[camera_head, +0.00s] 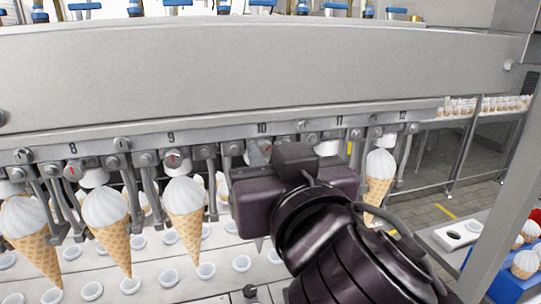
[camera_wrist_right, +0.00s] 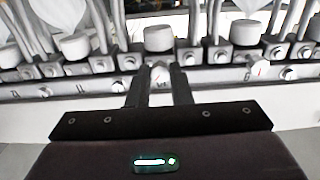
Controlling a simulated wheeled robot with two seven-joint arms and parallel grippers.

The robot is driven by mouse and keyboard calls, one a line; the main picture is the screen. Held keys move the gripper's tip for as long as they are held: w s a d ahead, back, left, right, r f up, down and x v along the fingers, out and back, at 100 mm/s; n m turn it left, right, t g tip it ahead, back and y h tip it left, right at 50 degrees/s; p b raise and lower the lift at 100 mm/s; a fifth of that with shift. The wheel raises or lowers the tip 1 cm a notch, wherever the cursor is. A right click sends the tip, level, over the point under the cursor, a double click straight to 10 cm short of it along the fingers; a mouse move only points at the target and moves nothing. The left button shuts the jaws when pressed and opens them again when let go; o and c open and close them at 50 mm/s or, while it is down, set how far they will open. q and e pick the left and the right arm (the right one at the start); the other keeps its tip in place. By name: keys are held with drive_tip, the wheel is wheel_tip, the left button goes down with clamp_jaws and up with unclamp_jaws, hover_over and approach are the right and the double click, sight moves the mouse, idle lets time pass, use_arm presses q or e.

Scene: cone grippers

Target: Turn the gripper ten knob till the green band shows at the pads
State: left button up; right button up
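The gripper ten knob (camera_head: 259,152) is under the number 10 on the machine's rail, partly hidden by my right gripper in the head view. In the right wrist view the knob (camera_wrist_right: 159,72) sits between the two dark fingertips. My right gripper (camera_wrist_right: 160,84) has its fingers close in on both sides of the knob and appears shut on it. In the head view its dark body covers the gripper ten pads. No green band shows. My left gripper is not in view.
Similar knobs sit along the rail, such as the gripper nine knob (camera_head: 172,159) with a red mark. Ice cream cones (camera_head: 184,205) hang at several stations, with one (camera_head: 379,175) right of my arm.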

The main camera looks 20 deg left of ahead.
clamp_jaws()
drive_tip(key=shift+n, duration=1.8)
drive_tip(key=o, duration=0.8)
unclamp_jaws()
drive_tip(key=shift+s+d, duration=0.25)
drive_tip(key=shift+s, duration=0.2)
drive_tip(key=b+v, duration=0.1)
drive_tip(key=v, duration=0.5)
drive_tip(key=shift+s+d+b, duration=0.25)
drive_tip(key=shift+d+b, duration=0.05)
drive_tip(key=shift+b, duration=0.1)
